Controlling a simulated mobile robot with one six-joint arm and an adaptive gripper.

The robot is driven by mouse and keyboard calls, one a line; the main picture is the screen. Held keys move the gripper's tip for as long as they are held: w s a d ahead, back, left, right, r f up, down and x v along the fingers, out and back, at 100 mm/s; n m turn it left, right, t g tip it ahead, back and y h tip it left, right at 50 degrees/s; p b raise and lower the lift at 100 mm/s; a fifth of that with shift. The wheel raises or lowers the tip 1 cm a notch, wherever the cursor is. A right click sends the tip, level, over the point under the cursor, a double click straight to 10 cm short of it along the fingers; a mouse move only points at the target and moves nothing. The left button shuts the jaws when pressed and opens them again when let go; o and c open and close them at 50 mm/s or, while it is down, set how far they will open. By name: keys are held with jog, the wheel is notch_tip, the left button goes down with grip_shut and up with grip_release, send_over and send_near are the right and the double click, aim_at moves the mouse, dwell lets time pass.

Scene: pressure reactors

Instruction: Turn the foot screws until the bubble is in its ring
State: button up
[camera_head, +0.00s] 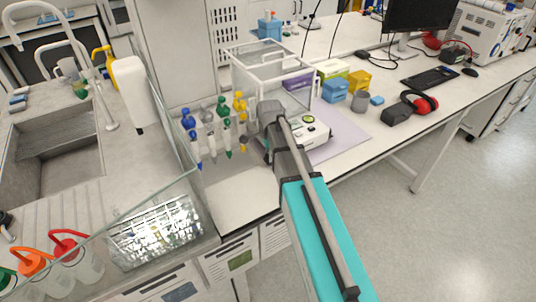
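A white balance (316,134) with a clear boxy draft shield (272,68) stands on a pale purple mat (343,136). A small green round spot (309,119) on its front top may be the bubble level; it is too small to show where a bubble sits. A small yellowish spot (301,141) at its lower front edge may be a foot screw. My arm crosses in front of the balance and hides its left part. My gripper (268,154) appears to be the dark part at the balance's front left, mostly hidden; its fingers cannot be made out.
Pipettes (228,128) with coloured tops hang on a stand close left of my arm. Left are a glass panel, a sink (45,150) and a wire rack (155,232). The front-right bench is clear.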

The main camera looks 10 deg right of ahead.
jog(key=shift+s, duration=0.1)
grip_shut()
jog(key=shift+a, duration=0.15)
jog(key=shift+n, duration=0.4)
jog(key=shift+d, duration=0.2)
jog(key=shift+n, duration=2.5)
